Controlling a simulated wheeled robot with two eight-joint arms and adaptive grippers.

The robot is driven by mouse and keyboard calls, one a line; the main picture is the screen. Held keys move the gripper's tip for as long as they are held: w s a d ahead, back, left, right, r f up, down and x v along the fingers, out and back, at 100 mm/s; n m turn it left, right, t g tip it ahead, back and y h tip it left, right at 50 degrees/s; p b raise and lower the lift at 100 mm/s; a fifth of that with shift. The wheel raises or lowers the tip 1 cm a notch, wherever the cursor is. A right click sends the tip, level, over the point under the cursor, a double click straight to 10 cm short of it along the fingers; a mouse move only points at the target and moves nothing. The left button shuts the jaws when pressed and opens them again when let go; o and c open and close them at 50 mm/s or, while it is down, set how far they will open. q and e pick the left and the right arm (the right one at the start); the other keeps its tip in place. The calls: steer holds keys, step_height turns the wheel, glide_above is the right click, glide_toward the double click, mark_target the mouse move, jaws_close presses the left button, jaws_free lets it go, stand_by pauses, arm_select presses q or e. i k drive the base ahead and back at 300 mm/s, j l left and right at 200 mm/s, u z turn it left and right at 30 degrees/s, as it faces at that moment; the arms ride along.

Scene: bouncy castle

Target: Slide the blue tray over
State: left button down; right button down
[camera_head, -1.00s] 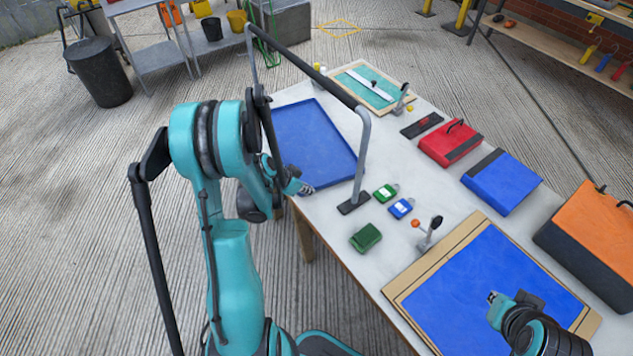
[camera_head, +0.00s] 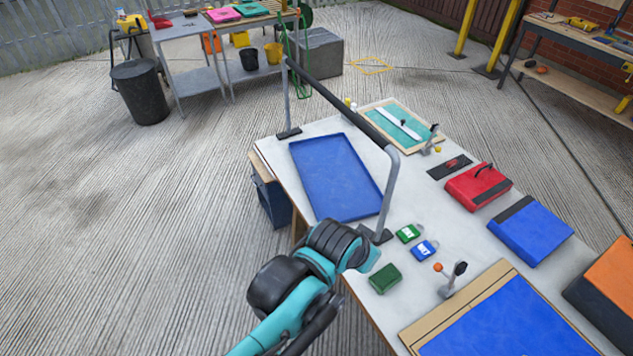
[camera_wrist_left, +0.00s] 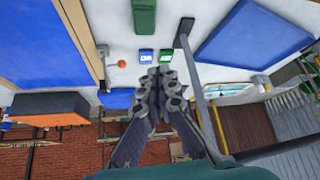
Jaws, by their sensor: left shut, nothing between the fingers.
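The blue tray (camera_head: 335,178) lies flat on the pale table, with a low raised rim; it also shows in the left wrist view (camera_wrist_left: 255,42). A grey and black frame (camera_head: 345,103) spans over it. My left arm reaches in from below, its wrist near the tray's front corner. My left gripper (camera_wrist_left: 163,75) shows in its wrist view, fingers together and empty, not seen touching the tray. In the head view its fingers are mostly hidden by the wrist. My right gripper is not in view.
A green tag (camera_head: 408,233), a blue tag (camera_head: 425,250) and a dark green block (camera_head: 385,278) lie right of my left wrist. A toggle clamp (camera_head: 452,280) stands by a large blue board (camera_head: 510,325). Red and blue cases (camera_head: 530,230) sit along the right edge.

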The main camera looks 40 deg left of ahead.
mark_target(338, 185)
steer(key=j+z, duration=0.7)
steer(key=z, duration=0.15)
steer(key=k+j, duration=0.1)
steer(key=j, duration=0.25)
steer(key=k+j+z, duration=0.1)
steer(key=j, duration=0.25)
steer(key=k+j, duration=0.1)
steer(key=j, duration=0.25)
steer(key=k+j+z, duration=0.1)
steer(key=j, duration=0.25)
steer(key=k+j+z, duration=0.1)
steer(key=j, duration=0.25)
